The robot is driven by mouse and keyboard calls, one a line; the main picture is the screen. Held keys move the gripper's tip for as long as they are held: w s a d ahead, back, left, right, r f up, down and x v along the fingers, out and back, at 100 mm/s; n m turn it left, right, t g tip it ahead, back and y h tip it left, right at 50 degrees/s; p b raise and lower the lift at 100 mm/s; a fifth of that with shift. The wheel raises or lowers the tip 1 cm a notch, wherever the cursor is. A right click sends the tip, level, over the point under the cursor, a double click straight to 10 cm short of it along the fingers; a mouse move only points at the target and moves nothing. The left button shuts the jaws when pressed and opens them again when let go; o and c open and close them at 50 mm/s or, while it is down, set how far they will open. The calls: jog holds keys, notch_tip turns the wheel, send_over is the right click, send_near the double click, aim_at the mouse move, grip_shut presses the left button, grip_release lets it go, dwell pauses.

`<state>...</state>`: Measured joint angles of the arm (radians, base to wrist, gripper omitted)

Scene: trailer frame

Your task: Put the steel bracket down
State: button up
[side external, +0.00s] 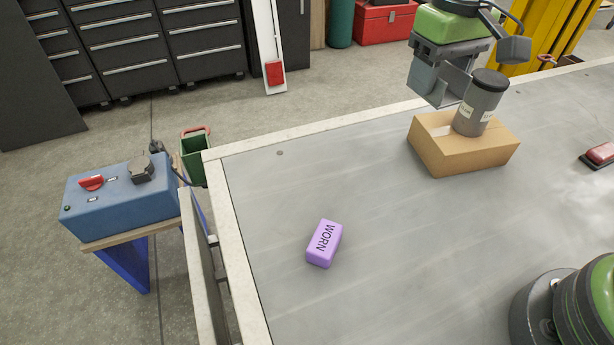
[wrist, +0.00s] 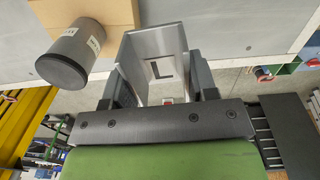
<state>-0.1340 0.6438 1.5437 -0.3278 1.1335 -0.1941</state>
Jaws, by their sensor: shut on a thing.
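My gripper (side external: 437,92) is shut on the steel bracket (side external: 456,82), a grey bent sheet part, at the upper right of the side view. In the wrist view the bracket (wrist: 148,50) sits between the two dark fingers of my gripper (wrist: 160,84), its bent walls pointing away from the palm. A slot or opening shows in its inner face. The bracket is held in the air near the far edge of the table, beside a grey canister. Part of the bracket is hidden by the fingers in the side view.
The dark-lidded canister (side external: 478,104) stands on a cardboard box (side external: 460,155) close to my gripper. A purple block marked WORN (side external: 324,243) lies on the grey table (side external: 400,250). A red-topped item (side external: 599,153) is at the right. The table's middle is clear.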

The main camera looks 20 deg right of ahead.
jog(key=w+a+f, duration=0.2)
jog(key=w+a, duration=0.1)
jog(key=a, duration=0.6)
jog(key=w+a+f, duration=0.2)
jog(key=a+f, duration=0.1)
jog(key=a, duration=0.7)
jog(key=f, duration=0.9)
jog(key=shift+d+f, duration=0.15)
jog(key=shift+d, duration=0.05)
jog(key=shift+f, duration=0.6)
jog(key=o, duration=1.1)
